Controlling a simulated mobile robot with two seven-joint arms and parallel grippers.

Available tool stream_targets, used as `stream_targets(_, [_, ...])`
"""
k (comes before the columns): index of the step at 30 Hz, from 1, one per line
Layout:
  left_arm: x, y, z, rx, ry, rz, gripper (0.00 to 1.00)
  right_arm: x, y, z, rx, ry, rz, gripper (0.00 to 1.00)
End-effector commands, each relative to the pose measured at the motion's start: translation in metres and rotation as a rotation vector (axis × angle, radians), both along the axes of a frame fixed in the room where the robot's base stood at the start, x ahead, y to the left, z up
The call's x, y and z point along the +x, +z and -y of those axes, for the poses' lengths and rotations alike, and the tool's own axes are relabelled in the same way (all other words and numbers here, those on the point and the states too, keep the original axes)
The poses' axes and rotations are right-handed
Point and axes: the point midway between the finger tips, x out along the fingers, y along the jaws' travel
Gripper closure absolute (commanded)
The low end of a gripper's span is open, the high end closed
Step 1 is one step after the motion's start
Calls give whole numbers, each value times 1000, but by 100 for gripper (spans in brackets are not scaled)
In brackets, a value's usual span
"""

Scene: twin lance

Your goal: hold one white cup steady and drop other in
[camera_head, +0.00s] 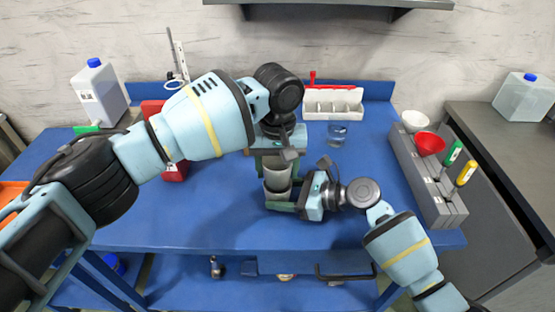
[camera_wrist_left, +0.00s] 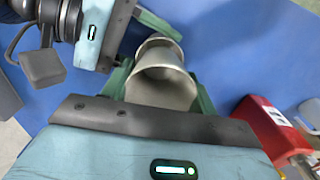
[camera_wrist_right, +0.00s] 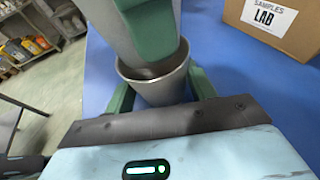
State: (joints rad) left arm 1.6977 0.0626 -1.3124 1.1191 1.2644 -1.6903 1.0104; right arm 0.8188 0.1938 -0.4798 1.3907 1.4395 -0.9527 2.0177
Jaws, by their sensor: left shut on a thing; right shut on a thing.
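Two pale grey-white cups are near the middle of the blue table. My left gripper (camera_head: 275,165) points down and is shut on the upper cup (camera_head: 277,172); in the left wrist view this cup (camera_wrist_left: 163,88) is between the green fingers. My right gripper (camera_head: 280,196) reaches in from the right, shut on the lower cup (camera_head: 277,192). In the right wrist view the lower cup (camera_wrist_right: 160,90) stands between the green fingers with its mouth up. The upper cup is directly over that mouth, its lower end at or inside the rim; how deep is hidden.
A grey rack (camera_head: 427,180) on the right carries a red bowl (camera_head: 429,144), a white bowl (camera_head: 414,121) and screwdrivers. A glass beaker (camera_head: 337,134) and white tray (camera_head: 333,103) stand behind. A box labelled samples (camera_wrist_right: 272,25) is near the grippers. The front left tabletop is clear.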

Motion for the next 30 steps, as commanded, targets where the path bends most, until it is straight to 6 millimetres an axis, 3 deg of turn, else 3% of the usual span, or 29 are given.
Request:
stream_targets(9, [0, -14, 0, -1, -1, 0, 63, 0, 0, 0, 0, 0, 0, 58])
stream_targets(20, [0, -16, 0, 0, -1, 0, 63, 0, 0, 0, 0, 0, 0, 58])
stream_targets(21, [0, -16, 0, 0, -1, 0, 39, 0, 0, 0, 0, 0, 0, 58])
stream_targets(26, [0, -16, 0, 0, -1, 0, 18, 0, 0, 0, 0, 0, 0, 58])
stream_targets(30, [0, -16, 0, 0, -1, 0, 17, 0, 0, 0, 0, 0, 0, 58])
